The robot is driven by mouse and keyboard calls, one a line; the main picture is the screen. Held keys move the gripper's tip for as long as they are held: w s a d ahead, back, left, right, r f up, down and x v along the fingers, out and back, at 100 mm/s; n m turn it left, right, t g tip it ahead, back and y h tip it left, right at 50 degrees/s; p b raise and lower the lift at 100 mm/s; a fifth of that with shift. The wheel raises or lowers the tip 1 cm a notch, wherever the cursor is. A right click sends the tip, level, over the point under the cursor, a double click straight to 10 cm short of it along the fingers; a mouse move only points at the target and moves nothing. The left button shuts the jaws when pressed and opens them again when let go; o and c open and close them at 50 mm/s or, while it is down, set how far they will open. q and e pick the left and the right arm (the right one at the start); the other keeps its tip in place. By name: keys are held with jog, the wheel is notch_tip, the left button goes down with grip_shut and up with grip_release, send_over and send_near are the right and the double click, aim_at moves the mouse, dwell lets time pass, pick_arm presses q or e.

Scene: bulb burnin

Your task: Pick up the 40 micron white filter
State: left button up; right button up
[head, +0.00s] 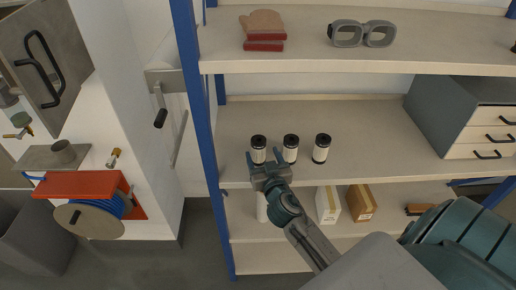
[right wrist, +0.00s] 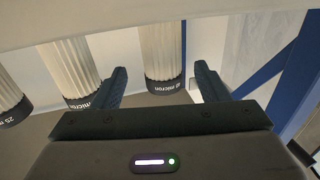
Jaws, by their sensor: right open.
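Three white pleated filters with black ends stand in a row on the middle shelf: left (head: 258,150), middle (head: 290,149) and right (head: 321,149). My right gripper (head: 267,158) is open in front of the left filter. In the right wrist view that filter (right wrist: 164,48) lies between the spread fingers (right wrist: 160,76), with no grip on it. Its label ends in "micron"; its number is too small to read surely. The middle filter (right wrist: 68,62) is just outside one finger. The far filter (right wrist: 12,98) reads "25 m". My left gripper is not in view.
The middle shelf (head: 360,118) has free room right of the filters, up to a grey drawer cabinet (head: 437,115). A blue post (head: 200,130) stands at left. Boxes (head: 361,203) stand on the shelf below.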

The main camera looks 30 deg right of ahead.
aim_at(261, 152)
jog(key=p+x, duration=0.1)
jog(key=x, duration=0.2)
jog(key=shift+w+a+r+p, duration=0.1)
jog(key=shift+w+r+p, duration=0.05)
jog(key=shift+w+p, duration=0.25)
jog(key=shift+w, duration=0.4)
jog(key=c, duration=1.1)
